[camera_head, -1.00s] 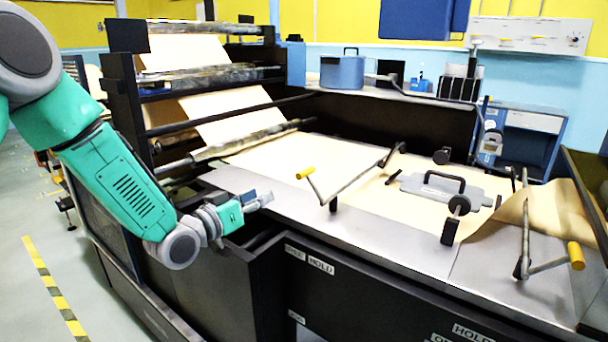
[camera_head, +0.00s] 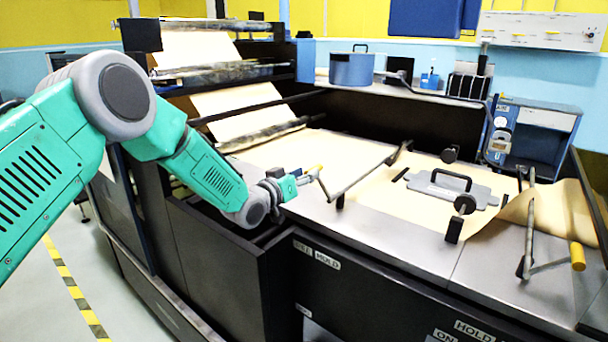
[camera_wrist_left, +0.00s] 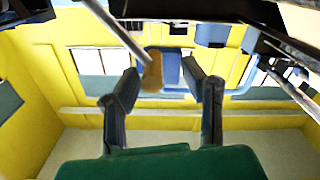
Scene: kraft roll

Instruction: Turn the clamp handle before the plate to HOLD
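The left clamp bar (camera_head: 368,177) crosses the paper left of the plate. Its crank handle has a yellow grip, partly hidden by my gripper in the head view; the grip (camera_wrist_left: 152,74) shows clearly in the left wrist view. My left gripper (camera_head: 307,176) is at this grip. In the wrist view its two fingers (camera_wrist_left: 163,88) are apart, with the grip between them near the tips, closer to the left finger; contact cannot be told. The grey plate (camera_head: 482,194) with a black handle lies on the paper. A HOLD label (camera_head: 327,260) is on the front panel below. My right gripper is not in view.
A second clamp bar with a yellow grip (camera_head: 577,257) stands right of the plate. Brown paper (camera_head: 300,150) runs over the table from the rollers at left and curls up at right. The metal front ledge (camera_head: 385,240) is bare between the two handles.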

